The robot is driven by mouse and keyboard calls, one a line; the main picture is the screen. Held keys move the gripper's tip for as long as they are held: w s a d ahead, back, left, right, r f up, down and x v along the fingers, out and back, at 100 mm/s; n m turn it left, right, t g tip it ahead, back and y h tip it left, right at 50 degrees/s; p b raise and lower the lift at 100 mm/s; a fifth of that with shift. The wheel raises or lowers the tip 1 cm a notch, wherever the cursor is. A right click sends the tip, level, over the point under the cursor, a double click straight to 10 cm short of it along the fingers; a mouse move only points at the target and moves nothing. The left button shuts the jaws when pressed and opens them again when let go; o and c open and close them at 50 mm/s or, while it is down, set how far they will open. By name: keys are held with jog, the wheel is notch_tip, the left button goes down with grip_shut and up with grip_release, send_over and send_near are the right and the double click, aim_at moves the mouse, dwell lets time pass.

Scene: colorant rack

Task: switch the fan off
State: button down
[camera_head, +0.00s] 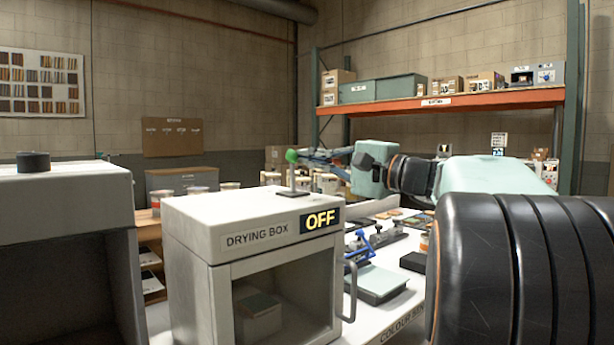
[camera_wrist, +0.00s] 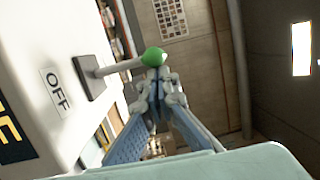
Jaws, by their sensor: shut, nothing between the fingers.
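The drying box (camera_head: 205,236) is a pale cabinet with a glazed front. Its front display (camera_head: 321,219) reads OFF in yellow letters. On top stands a lever with a green knob (camera_head: 291,156) on a grey stem; it looks near upright in the head view. In the wrist view the green knob (camera_wrist: 153,57) ends a stem from a dark base plate (camera_wrist: 89,77), with an OFF label (camera_wrist: 56,92) beside the plate. My gripper (camera_head: 303,157) is shut and empty, its tips at the knob's right. In the wrist view my gripper (camera_wrist: 156,80) overlaps the knob's lower edge; I cannot tell whether they touch.
A grey cabinet (camera_head: 62,215) stands to the left of the drying box. The box has a door handle (camera_head: 350,291) at its right. Blue-handled clamps (camera_head: 362,247) lie on the bench to the right. An orange-beamed shelf (camera_head: 440,101) holds boxes behind.

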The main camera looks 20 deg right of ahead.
jog(key=shift+s+f+t+b, duration=0.15)
jog(key=shift+f+t+b, duration=0.15)
jog(key=shift+f+b, duration=0.1)
jog(key=shift+s+d+b, duration=0.15)
jog(key=shift+s+b, duration=0.25)
jog(key=shift+b, duration=0.5)
jog(key=shift+s+d+f+b, duration=0.2)
jog(key=shift+s+b, duration=0.35)
jog(key=shift+b, duration=0.1)
jog(key=shift+s, duration=0.1)
